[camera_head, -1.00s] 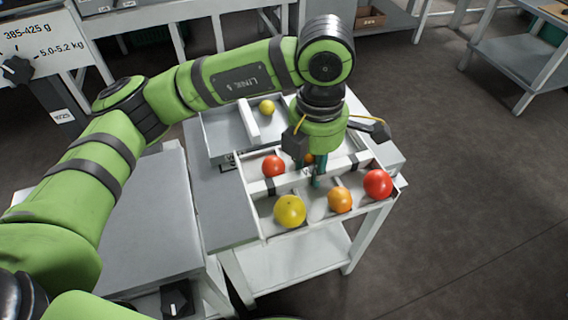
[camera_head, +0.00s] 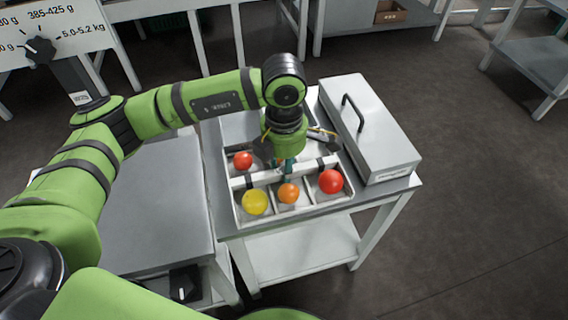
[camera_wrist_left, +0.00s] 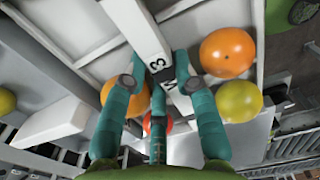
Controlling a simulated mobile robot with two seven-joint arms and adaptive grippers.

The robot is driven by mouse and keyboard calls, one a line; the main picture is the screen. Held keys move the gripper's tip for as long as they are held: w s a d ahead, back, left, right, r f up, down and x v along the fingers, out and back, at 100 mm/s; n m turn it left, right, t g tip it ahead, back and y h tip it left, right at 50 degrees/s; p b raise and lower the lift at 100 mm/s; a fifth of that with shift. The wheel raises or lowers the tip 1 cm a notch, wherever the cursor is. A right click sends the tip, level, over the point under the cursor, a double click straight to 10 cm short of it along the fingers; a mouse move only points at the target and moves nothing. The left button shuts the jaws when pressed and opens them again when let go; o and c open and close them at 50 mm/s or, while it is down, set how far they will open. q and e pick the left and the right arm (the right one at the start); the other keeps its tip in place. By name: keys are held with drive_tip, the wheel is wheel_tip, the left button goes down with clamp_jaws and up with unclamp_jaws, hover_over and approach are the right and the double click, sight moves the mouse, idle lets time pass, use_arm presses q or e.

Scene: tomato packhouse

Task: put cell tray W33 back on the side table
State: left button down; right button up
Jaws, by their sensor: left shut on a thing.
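The cell tray (camera_head: 300,209) is a pale divided tray with red, yellow and orange tomatoes in its cells. My left gripper (camera_head: 284,172) is shut on the tray's white middle bar, and the fingers straddle that bar (camera_wrist_left: 148,40) in the left wrist view. Part of a label with "W" and "3" shows between the fingers. The tray looks level over the front part of the side table (camera_head: 378,193). I cannot tell whether its underside touches the tabletop. My arm and gripper hide its back cells partly. My right gripper is not in view.
A grey lidded case (camera_head: 390,138) with a black handle stands on the table right of the tray. Another shallow tray lies behind, mostly hidden by my arm. A grey-topped bench (camera_head: 150,210) stands close on the left. Open floor lies right.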

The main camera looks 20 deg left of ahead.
use_arm(q)
drive_tip(key=shift+f, duration=0.1)
drive_tip(key=c, duration=1)
unclamp_jaws()
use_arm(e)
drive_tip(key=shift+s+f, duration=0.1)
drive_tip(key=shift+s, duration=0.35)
use_arm(q)
drive_tip(key=shift+r, duration=0.2)
wheel_tip(320, 180, up, 12)
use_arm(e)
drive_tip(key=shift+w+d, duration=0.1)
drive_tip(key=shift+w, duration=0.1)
use_arm(q)
drive_tip(key=shift+p, duration=0.3)
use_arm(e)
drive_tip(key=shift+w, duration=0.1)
